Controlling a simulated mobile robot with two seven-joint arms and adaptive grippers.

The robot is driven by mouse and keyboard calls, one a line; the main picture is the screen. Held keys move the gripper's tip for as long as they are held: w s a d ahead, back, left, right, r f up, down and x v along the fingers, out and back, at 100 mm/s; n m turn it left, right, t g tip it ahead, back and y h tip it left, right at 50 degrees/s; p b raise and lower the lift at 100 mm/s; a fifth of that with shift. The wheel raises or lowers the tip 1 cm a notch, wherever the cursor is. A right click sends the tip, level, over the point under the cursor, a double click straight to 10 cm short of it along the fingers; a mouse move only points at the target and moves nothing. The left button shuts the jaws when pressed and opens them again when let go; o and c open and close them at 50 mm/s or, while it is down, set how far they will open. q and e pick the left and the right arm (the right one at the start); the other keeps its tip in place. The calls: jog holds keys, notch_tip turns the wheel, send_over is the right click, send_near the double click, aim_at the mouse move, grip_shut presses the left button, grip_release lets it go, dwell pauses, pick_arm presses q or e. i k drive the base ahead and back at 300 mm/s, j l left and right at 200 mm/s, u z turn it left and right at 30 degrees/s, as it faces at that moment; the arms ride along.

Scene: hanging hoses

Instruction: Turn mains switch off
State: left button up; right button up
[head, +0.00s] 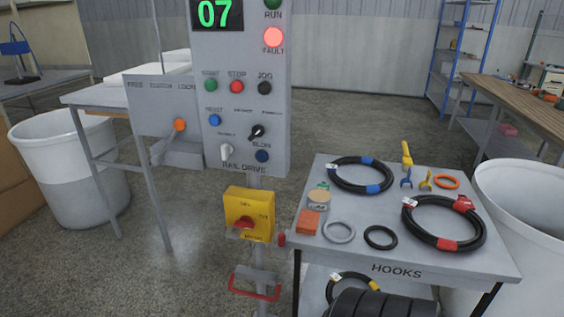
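The mains switch appears to be the yellow box (258,205) low on the grey post, below the control panel (238,135). A red rotary handle (244,223) sits on its front face. Its small lettering is too blurred to read, so I cannot tell the handle's position for sure. A grey bar with a red knob (281,239) shows at the box's lower right. The panel display (217,13) reads 07 in green, and the red FAULT lamp (273,37) looks lit. Neither of my grippers is in view.
A grey HOOKS cart (365,258) with coiled hoses stands right of the switch, close to it. A red-handled bar (255,285) is below the box. A clutch lever with orange knob (180,125) and a white bin (75,170) are left. Floor in front left is clear.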

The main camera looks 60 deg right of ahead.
aim_at(245, 222)
jog(key=z, duration=1.65)
